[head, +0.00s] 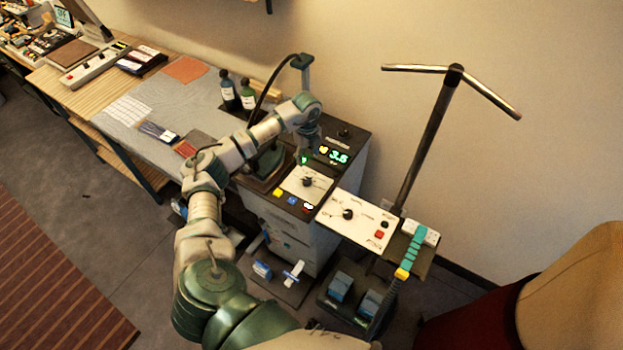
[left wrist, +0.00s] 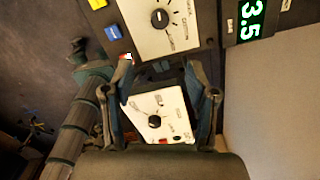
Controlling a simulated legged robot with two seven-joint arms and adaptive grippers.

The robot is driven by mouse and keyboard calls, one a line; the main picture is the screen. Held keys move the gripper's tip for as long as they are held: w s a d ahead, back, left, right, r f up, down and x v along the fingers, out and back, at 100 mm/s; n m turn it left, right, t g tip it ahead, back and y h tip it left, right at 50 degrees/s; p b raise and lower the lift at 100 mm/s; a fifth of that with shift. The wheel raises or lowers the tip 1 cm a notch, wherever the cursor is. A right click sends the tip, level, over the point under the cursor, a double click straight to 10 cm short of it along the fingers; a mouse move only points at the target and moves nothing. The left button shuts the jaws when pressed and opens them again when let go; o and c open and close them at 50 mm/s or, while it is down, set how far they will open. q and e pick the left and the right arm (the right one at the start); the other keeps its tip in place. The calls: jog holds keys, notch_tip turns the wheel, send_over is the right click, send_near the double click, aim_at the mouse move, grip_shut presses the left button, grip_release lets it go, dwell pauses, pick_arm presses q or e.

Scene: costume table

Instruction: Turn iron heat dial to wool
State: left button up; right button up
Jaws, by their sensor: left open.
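A black round dial (head: 308,182) sits on a white panel on top of the grey console. In the left wrist view this dial (left wrist: 160,18) shows a light pointer mark, with small fabric labels around it; one looks like "cotton". The exact setting is too small to tell. My left gripper (left wrist: 160,68) is open and empty, its two fingers apart. The dial lies ahead of the fingertips, not between them. In the head view my left gripper (head: 308,150) hangs over the console, just behind the dial, partly hidden by its own wrist. My right gripper is not in view.
A second white panel with another black dial (head: 347,214) and a red button stands nearer. Yellow, blue and red buttons (head: 292,201) line the console's front. A green display (head: 335,155) is behind the dial. A dark iron (head: 265,165) sits left. A metal stand (head: 430,135) rises right.

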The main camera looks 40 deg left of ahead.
pick_arm(q)
send_over(308, 180)
jog(key=a, duration=0.2)
notch_tip(308, 180, down, 10)
jog(key=shift+s+r+p, duration=0.1)
jog(key=shift+r+p, duration=0.1)
jog(key=shift+p, duration=0.2)
jog(key=d+f, duration=0.1)
jog(key=f, duration=0.2)
jog(key=d+f, duration=0.1)
jog(key=shift+d+f, duration=0.25)
jog(key=shift+d, duration=0.05)
jog(key=shift+d+f, duration=0.2)
jog(key=shift+f, duration=0.1)
jog(key=shift+a+f, duration=0.2)
jog(key=shift+a, duration=0.35)
jog(key=shift+a+f, duration=0.1)
jog(key=shift+a, duration=0.25)
jog(key=shift+c, duration=0.5)
jog(key=shift+a+f, duration=0.1)
jog(key=shift+a, duration=0.15)
jog(key=c, duration=0.4)
jog(key=shift+a, duration=0.1)
jog(key=c, duration=0.4)
grip_shut()
jog(key=shift+d, duration=0.85)
jog(key=shift+a, duration=0.1)
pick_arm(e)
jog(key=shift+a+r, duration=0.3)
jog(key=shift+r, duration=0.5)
